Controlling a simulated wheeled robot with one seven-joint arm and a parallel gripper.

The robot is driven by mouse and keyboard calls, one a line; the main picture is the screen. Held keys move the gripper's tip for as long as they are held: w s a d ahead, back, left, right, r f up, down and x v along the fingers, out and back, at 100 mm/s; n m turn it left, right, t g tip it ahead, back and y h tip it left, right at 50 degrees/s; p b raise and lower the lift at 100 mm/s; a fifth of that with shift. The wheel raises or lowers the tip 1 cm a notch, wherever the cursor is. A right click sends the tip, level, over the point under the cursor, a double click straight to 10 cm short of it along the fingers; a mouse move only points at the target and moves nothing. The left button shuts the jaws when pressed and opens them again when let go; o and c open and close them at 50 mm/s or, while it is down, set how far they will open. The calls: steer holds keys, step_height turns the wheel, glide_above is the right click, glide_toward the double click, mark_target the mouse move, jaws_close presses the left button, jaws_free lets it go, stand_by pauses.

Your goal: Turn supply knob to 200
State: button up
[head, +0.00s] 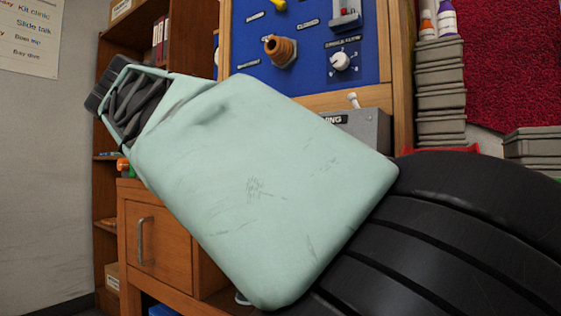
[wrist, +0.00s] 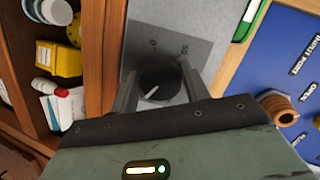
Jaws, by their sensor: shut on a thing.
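In the wrist view, a dark round knob (wrist: 160,80) sits on a grey panel (wrist: 160,20), with a white pointer line toward the picture's lower left. Small scale marks are printed above it; I cannot read them surely, and no 200 is readable. My gripper (wrist: 160,88) has one finger on each side of this knob and is shut on it. The gripper body hides the panel below the knob. In the head view, my pale green arm covers the middle, and the gripper and this knob cannot be made out.
A blue panel (head: 300,75) carries a brass fitting (head: 281,50) and a white knob (head: 343,61). A grey box (head: 372,130) with a small white lever stands below it. Wooden shelves (wrist: 92,70) with bottles and boxes lie left of the grey panel. Grey bins (head: 440,95) are stacked right.

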stand_by(0.4)
steer(key=o, duration=1)
